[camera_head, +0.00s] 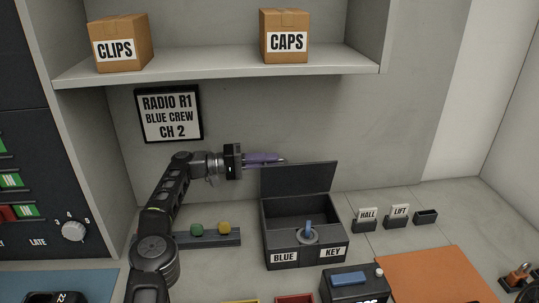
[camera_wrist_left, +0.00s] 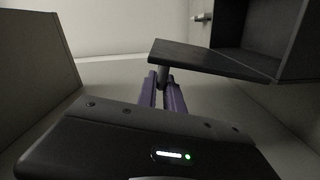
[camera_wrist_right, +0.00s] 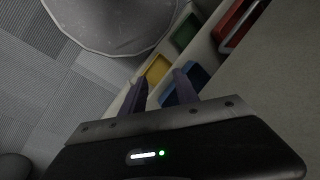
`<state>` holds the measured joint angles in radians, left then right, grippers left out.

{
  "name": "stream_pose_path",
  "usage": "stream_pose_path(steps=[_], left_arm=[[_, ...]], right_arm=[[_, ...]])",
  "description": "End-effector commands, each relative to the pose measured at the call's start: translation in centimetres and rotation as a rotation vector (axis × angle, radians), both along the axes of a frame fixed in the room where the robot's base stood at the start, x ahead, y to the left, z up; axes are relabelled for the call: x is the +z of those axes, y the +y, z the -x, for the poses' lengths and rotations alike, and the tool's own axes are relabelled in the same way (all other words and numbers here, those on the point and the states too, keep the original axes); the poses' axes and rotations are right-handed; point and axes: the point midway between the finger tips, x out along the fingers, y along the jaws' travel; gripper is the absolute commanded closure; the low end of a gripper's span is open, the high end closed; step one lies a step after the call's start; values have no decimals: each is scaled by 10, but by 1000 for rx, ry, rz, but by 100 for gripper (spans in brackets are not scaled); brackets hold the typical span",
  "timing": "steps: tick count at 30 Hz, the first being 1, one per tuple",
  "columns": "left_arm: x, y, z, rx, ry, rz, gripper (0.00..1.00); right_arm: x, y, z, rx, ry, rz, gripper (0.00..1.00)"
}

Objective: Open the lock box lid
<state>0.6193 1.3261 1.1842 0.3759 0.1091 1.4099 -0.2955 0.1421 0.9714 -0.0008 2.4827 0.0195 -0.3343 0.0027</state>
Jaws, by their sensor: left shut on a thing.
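The dark lock box (camera_head: 285,250), labelled BLUE and KEY, stands on the counter. Its lid (camera_head: 300,178) is raised roughly upright along the back edge, so the inside shows. A blue item with a round grey base (camera_head: 308,235) is in the box. My left gripper (camera_head: 282,160) is at the lid's upper left corner. In the left wrist view its purple fingers (camera_wrist_left: 166,88) are closed on a short grey knob (camera_wrist_left: 162,74) by the lid (camera_wrist_left: 215,59). My right gripper shows only in its wrist view (camera_wrist_right: 162,82), fingers apart and empty.
A grey rack with green and yellow knobs (camera_head: 210,239) lies left of the box. Small HALL (camera_head: 366,222) and LIFT (camera_head: 397,217) holders and an orange mat (camera_head: 440,278) are to the right. A dark device (camera_head: 355,290) stands in front. A shelf (camera_head: 220,63) with boxes hangs above.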

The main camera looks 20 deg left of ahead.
Motion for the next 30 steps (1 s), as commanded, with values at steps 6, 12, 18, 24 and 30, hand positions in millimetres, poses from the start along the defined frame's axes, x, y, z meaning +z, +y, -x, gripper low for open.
stream_pose_path(steps=[6, 12, 18, 24, 30], left_arm=[[1, 1, -2, 7, 6, 9, 100], [1, 1, -2, 7, 6, 8, 100], [0, 2, -1, 6, 7, 7, 77], [-1, 2, -1, 6, 8, 6, 67], [-1, 2, -1, 6, 9, 5, 67]], right_arm=[[2, 0, 0, -1, 1, 1, 64], [2, -1, 0, -1, 1, 1, 64], [2, 0, 0, -1, 0, 1, 64], [2, 0, 0, -1, 0, 1, 64], [1, 0, 0, -1, 0, 1, 64]])
